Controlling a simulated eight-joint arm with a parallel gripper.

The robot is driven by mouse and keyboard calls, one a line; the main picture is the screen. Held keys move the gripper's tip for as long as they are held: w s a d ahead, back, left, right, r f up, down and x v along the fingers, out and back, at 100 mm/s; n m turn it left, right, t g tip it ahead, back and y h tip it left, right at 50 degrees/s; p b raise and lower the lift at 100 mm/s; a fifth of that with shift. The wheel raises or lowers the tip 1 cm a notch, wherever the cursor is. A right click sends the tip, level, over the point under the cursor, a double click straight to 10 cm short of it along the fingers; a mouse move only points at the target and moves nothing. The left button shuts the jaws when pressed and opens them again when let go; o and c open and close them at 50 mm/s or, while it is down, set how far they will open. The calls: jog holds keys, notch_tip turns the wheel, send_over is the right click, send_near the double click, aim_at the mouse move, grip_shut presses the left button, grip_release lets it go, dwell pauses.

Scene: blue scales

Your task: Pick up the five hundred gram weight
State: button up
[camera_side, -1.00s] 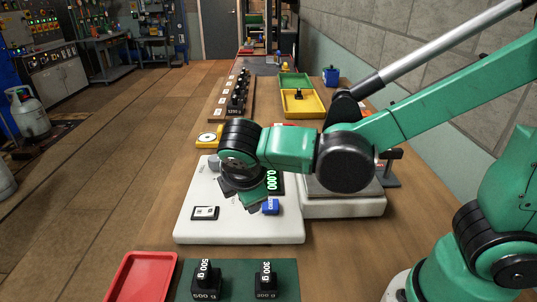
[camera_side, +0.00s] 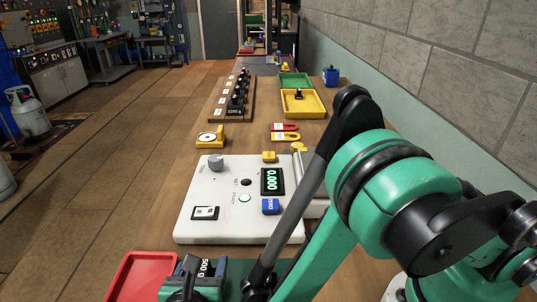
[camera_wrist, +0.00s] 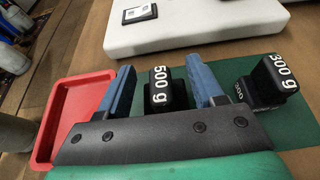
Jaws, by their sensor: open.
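The black 500 g weight (camera_wrist: 168,92) stands on the green mat (camera_wrist: 292,122) with its white label up. In the side view the top of the weight (camera_side: 205,266) shows, and its lower part is hidden by my gripper. My gripper (camera_wrist: 162,72) is open, with one blue finger on each side of the weight and a gap to each finger in the wrist view. In the side view my gripper (camera_side: 200,271) is down at the mat. Whether a finger touches the weight cannot be told.
A black 300 g weight (camera_wrist: 267,82) stands right of the right finger. A red tray (camera_wrist: 55,122) lies to the left. The white scale (camera_side: 225,225) with a lit display (camera_side: 272,181) is behind the mat. Yellow (camera_side: 318,105) and green trays (camera_side: 296,80) are farther back.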

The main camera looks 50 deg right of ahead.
jog(key=shift+x, duration=0.8)
grip_shut()
dwell(0.9)
